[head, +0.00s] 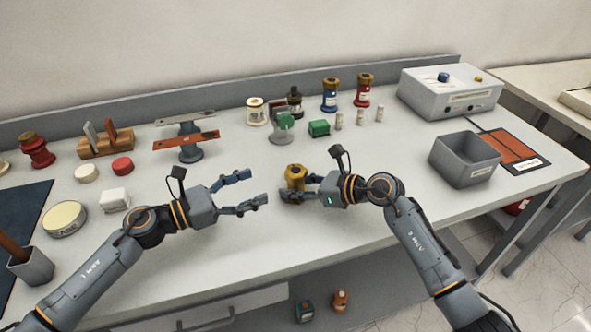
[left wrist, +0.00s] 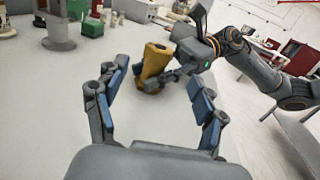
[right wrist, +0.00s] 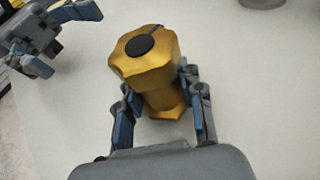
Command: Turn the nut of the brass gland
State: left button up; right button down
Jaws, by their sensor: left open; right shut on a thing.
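The brass gland (head: 295,176) stands upright on the table, with a wide faceted nut on top and a narrower body below. My right gripper (head: 300,193) is shut on the brass gland. In the right wrist view its fingers sit on both sides of the gland's body (right wrist: 160,100), below the nut (right wrist: 143,50), which has a dark round centre. My left gripper (head: 258,188) is open and empty, to the left of the gland. In the left wrist view the gland (left wrist: 155,65) shows ahead, beyond the open fingers (left wrist: 158,105).
A grey open bin (head: 464,172) and a grey control box (head: 450,92) stand at the right. Green parts (head: 319,128), a blue bushing (head: 330,95) and a red bushing (head: 363,90) stand behind the gland. A stand with bars (head: 190,150) is at the left. The front middle is clear.

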aim_at(286, 175)
pick_arm(q)
jog(key=x, duration=1.1)
jog(key=shift+w+d+f, duration=0.1)
jog(key=shift+d, duration=0.1)
jog(key=c, duration=1.2)
